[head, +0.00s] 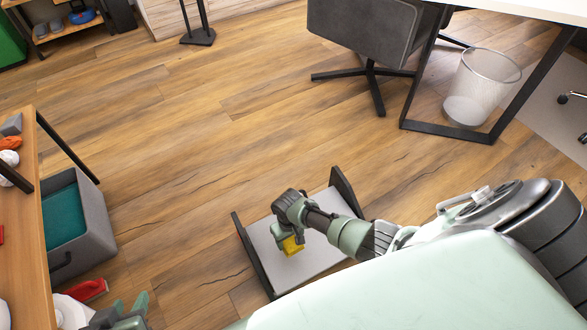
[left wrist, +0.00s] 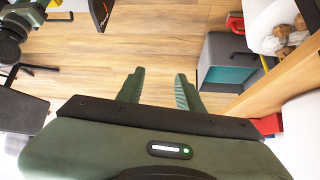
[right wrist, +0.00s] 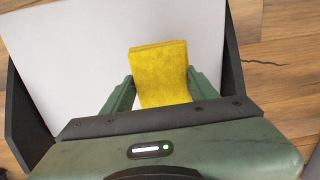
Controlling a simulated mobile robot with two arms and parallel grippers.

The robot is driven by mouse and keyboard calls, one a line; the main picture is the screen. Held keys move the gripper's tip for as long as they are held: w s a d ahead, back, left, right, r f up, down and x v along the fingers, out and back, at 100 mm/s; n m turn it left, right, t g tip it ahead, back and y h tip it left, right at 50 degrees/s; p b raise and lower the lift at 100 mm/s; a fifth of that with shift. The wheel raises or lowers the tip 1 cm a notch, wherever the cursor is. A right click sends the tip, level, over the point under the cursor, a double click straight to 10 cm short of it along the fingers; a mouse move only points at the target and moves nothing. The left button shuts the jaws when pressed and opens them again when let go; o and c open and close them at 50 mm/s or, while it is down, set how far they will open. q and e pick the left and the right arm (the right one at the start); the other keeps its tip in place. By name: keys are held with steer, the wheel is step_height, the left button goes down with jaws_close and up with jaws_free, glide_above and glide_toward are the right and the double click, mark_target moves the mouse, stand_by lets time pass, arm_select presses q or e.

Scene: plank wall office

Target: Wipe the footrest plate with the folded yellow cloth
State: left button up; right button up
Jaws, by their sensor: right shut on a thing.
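The footrest plate (head: 318,236) is a pale grey panel between two dark side pieces on the wooden floor, low in the middle of the head view. It fills much of the right wrist view (right wrist: 80,60). My right gripper (head: 288,232) is over the plate, shut on the folded yellow cloth (head: 292,246). In the right wrist view the cloth (right wrist: 162,72) sticks out between the fingers over the plate; I cannot tell whether it touches. My left gripper (left wrist: 158,78) is open and empty, at the lower left of the head view, away from the plate.
A wooden shelf unit (head: 25,220) stands at the left, with a grey bin (head: 92,215) beside it. A red-handled item (head: 88,290) is near my left gripper. A desk chair (head: 365,35) and wire wastebasket (head: 480,85) stand at the back right. The floor between is clear.

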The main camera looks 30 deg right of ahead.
steer(key=shift+r+p, duration=0.45)
arm_select(q)
steer(key=s+a+f+g, duration=0.1)
steer(key=s+g, duration=0.1)
steer(key=s, duration=0.2)
steer(key=s+a+f+g+y, duration=0.1)
steer(key=s+a+f+g, duration=0.1)
steer(key=s, duration=0.2)
steer(key=shift+s+g+p, duration=0.3)
steer(key=shift+s+p, duration=0.05)
steer(key=shift+p, duration=0.05)
arm_select(e)
steer(key=shift+r, duration=0.35)
